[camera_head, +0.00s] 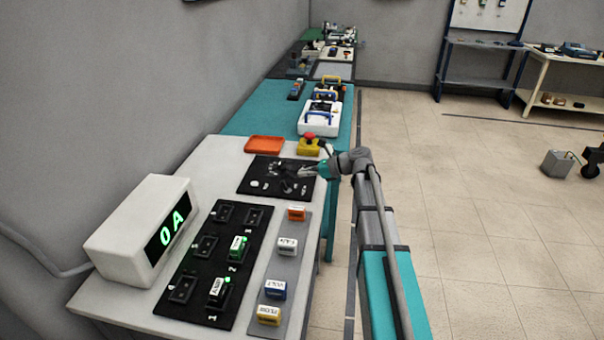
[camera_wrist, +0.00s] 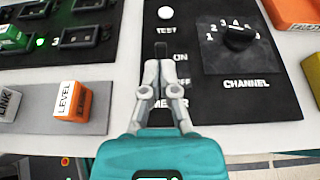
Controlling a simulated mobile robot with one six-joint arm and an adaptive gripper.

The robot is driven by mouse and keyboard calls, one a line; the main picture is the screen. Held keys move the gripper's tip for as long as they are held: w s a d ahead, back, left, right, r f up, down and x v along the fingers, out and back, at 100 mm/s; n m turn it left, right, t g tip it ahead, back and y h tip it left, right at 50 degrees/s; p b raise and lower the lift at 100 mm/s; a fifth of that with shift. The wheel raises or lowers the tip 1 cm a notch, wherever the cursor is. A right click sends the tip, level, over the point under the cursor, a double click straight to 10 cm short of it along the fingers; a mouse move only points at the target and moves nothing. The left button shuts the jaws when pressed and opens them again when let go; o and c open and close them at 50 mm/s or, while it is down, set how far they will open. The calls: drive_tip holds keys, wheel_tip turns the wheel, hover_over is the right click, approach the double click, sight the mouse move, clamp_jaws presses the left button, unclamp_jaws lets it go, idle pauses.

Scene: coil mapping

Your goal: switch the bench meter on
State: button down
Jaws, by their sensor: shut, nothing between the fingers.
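The bench meter (camera_head: 122,235) is a white box at the left of the bench. Its dark display shows green lit characters that read like "0A". The black control panel (camera_head: 250,180) lies farther along the bench; in the wrist view it carries a switch slot (camera_wrist: 160,49) between ON and OFF, with METER lettered below. My gripper (camera_wrist: 159,66) is shut and empty, its tips just at the near end of that slot. Contact and the lever's position cannot be told. In the head view my gripper (camera_head: 304,172) is over the panel's right part.
Next to the switch are a white TEST button (camera_wrist: 166,12) and a CHANNEL knob (camera_wrist: 238,37). A black socket board (camera_head: 206,260) and a grey strip (camera_head: 292,262) with labelled blocks lie nearer. A red-topped yellow button box (camera_head: 309,147) and orange tray (camera_head: 265,144) stand beyond.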

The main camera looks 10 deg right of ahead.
wheel_tip(320, 180, up, 6)
drive_tip(key=d+p, duration=0.2)
drive_tip(key=p, duration=0.3)
drive_tip(key=shift+s, duration=0.3)
drive_tip(key=shift+s+f, duration=0.1)
drive_tip(key=shift+f, duration=0.05)
